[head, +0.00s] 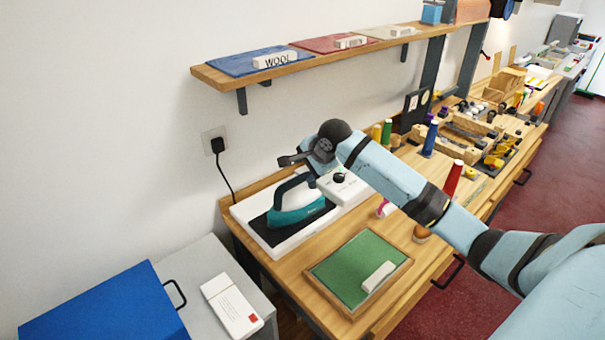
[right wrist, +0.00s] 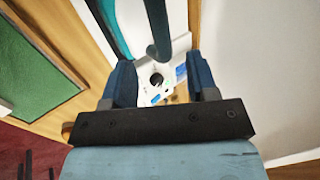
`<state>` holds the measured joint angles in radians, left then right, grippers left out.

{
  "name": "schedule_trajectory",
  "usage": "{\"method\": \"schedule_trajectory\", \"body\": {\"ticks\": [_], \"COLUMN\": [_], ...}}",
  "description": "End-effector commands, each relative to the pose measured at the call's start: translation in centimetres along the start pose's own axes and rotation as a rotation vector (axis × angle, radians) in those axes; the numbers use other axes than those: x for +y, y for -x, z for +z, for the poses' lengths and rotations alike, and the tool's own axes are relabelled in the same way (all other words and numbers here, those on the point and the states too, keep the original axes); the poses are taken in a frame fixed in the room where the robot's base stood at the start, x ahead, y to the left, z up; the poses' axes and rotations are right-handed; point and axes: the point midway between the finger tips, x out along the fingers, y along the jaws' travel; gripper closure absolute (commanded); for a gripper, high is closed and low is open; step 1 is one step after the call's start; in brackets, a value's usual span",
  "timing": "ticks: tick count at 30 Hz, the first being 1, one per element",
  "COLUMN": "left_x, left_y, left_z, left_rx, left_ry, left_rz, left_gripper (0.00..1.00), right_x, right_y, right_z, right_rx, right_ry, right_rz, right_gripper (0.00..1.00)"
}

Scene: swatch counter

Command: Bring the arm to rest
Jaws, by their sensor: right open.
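My right gripper (head: 308,158) hangs just above the iron in the head view, partly hidden by its own wrist. In the right wrist view the two blue fingers (right wrist: 161,78) stand apart with nothing between their tips. The teal iron (head: 296,212) with a dark handle rests on a dark pad on its white base (head: 262,236). In the right wrist view, part of the iron (right wrist: 112,28) shows beyond the fingers. I cannot tell whether a finger touches the handle. My left gripper is not in view.
A green framed board (head: 345,262) with a white block lies in front of the iron. A shelf (head: 228,79) with swatches runs above along the wall. Spools and wooden holders crowd the bench at right. A blue box (head: 100,308) and white packet (head: 231,305) stand lower left.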

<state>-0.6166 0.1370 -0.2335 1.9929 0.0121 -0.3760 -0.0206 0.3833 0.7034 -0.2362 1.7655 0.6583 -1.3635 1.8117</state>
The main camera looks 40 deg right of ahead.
Motion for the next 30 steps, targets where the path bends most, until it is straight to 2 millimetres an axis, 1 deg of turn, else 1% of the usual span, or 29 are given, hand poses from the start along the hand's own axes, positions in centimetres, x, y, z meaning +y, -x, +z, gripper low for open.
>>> {"method": "schedule_trajectory", "body": {"ticks": [3, 17, 20, 23, 26, 27, 29, 30], "left_x": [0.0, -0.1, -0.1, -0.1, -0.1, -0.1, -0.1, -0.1], "left_y": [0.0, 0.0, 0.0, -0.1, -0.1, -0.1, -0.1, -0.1], "left_z": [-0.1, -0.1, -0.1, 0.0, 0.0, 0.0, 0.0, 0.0], "left_rx": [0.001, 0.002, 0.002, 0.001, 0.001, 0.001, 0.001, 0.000], "left_ry": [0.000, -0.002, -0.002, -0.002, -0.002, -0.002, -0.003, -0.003], "left_rz": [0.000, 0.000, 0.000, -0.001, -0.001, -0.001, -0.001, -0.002], "left_gripper": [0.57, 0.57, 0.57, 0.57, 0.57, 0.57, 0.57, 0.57], "right_x": [0.0, 0.1, 1.2, 4.5, 9.9, 12.4, 15.8, 18.0], "right_y": [0.3, 0.2, -0.3, -1.3, -2.0, -2.0, -1.6, -1.1], "right_z": [0.0, 0.1, 1.1, 3.8, 8.0, 9.7, 12.0, 13.4], "right_rx": [0.000, -0.001, -0.008, -0.025, -0.057, -0.071, -0.092, -0.105], "right_ry": [0.000, 0.002, 0.048, 0.187, 0.419, 0.523, 0.674, 0.771], "right_rz": [-0.001, 0.001, 0.011, 0.037, 0.068, 0.080, 0.090, 0.099], "right_gripper": [0.46, 0.46, 0.46, 0.46, 0.46, 0.46, 0.46, 0.46]}}
